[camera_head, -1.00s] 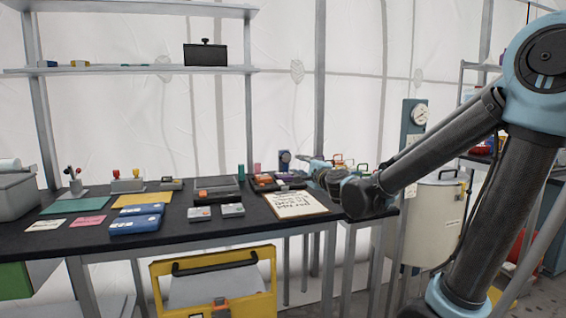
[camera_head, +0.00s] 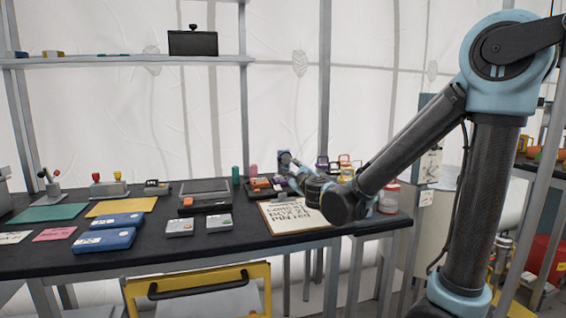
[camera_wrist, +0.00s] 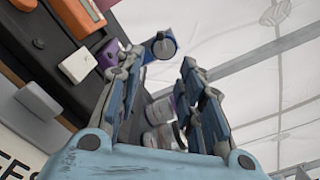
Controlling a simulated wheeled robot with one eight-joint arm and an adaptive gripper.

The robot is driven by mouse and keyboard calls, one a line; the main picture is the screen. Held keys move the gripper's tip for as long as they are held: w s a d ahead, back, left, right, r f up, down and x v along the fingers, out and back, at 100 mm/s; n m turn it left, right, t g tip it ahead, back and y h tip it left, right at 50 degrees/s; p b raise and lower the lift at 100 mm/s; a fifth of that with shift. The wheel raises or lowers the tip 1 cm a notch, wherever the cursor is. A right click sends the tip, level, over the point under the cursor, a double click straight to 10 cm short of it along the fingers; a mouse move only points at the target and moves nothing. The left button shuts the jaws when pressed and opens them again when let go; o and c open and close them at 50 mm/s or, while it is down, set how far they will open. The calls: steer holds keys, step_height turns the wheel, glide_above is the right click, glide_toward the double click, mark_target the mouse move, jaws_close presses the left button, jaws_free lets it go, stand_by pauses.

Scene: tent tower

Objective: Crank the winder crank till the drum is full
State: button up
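A small blue-grey device with a round dark face (camera_wrist: 162,45) shows just beyond my fingertips in the wrist view; it may be the winder. In the head view it stands at the back of the black bench (camera_head: 284,156), partly behind my gripper (camera_head: 294,172). I cannot make out the crank handle or how full the drum is. In the wrist view my gripper (camera_wrist: 162,62) has its two fingers well apart with nothing held between them. The device looks beyond the fingertips, and I see no clear contact.
A clipboard (camera_head: 292,216) lies below my arm on the bench (camera_head: 160,246). Orange-topped devices (camera_head: 260,184) and several coloured-handled items (camera_head: 343,166) flank the gripper. A yellow frame (camera_head: 200,285) stands in front.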

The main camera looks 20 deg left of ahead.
mark_target(280, 160)
steer(key=x, duration=1.7)
steer(key=shift+w, duration=0.1)
steer(key=shift+c, duration=0.4)
jaws_close()
